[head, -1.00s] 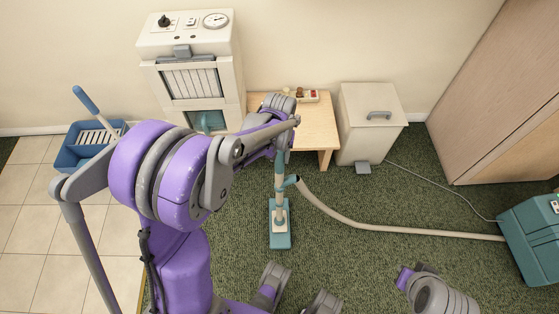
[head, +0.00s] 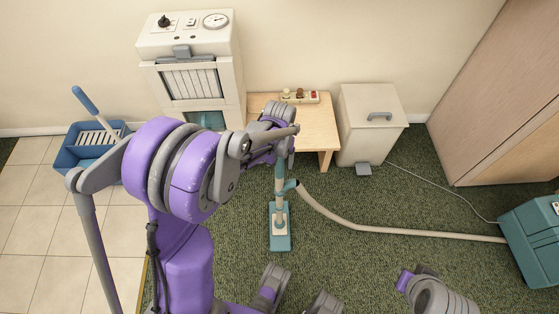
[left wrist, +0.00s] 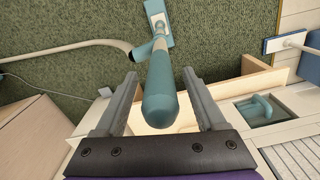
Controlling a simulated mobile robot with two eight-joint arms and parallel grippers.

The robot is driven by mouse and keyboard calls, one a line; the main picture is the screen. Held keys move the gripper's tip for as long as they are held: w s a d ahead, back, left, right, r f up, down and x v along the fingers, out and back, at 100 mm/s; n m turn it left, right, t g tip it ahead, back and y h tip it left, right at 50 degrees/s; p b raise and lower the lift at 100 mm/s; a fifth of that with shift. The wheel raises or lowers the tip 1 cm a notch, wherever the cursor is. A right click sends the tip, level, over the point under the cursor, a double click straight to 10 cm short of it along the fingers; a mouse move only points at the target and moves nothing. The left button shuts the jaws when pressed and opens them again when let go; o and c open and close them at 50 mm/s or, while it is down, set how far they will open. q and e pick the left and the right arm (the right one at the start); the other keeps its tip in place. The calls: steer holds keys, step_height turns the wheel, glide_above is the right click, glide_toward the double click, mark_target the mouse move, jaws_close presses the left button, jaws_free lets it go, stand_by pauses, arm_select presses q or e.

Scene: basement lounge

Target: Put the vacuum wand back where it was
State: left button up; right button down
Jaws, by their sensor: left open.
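The vacuum wand (head: 280,185) is a pale tube with teal parts, standing nearly upright on the green carpet in front of the low wooden table. Its teal floor head (head: 281,238) rests on the carpet. In the left wrist view its rounded teal handle (left wrist: 159,98) points towards my camera. My left gripper (left wrist: 160,78) is open, with one finger on each side of the handle and visible gaps to it. In the head view my wrist covers the wand's top. The beige hose (head: 350,224) runs from the wand to the teal vacuum body (head: 532,240) on the right.
The low wooden table (head: 318,130) with small items stands behind the wand. A cream cabinet (head: 190,60) is at its left, and a white pedal bin (head: 370,125) at its right. A blue bucket (head: 75,158) sits on the tiles. A thin cord (head: 440,187) crosses open carpet.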

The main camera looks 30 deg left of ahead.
arm_select(q)
steer(key=shift+r, duration=0.15)
steer(key=shift+r, duration=0.3)
step_height(320, 180, up, 11)
steer(key=shift+f+p, duration=0.15)
steer(key=shift+p, duration=0.85)
steer(key=shift+r, duration=0.3)
steer(key=shift+s+d+r, duration=0.2)
steer(key=shift+s+r, duration=0.05)
steer(key=shift+s, duration=0.05)
steer(key=s+d+m+t, duration=0.2)
steer(key=s+d, duration=0.1)
steer(key=s, duration=0.5)
steer(key=s+d+m+t, duration=0.2)
steer(key=s+d+t, duration=0.1)
steer(key=s, duration=0.5)
steer(key=shift+s+d+r, duration=0.2)
steer(key=shift+s+r, duration=0.1)
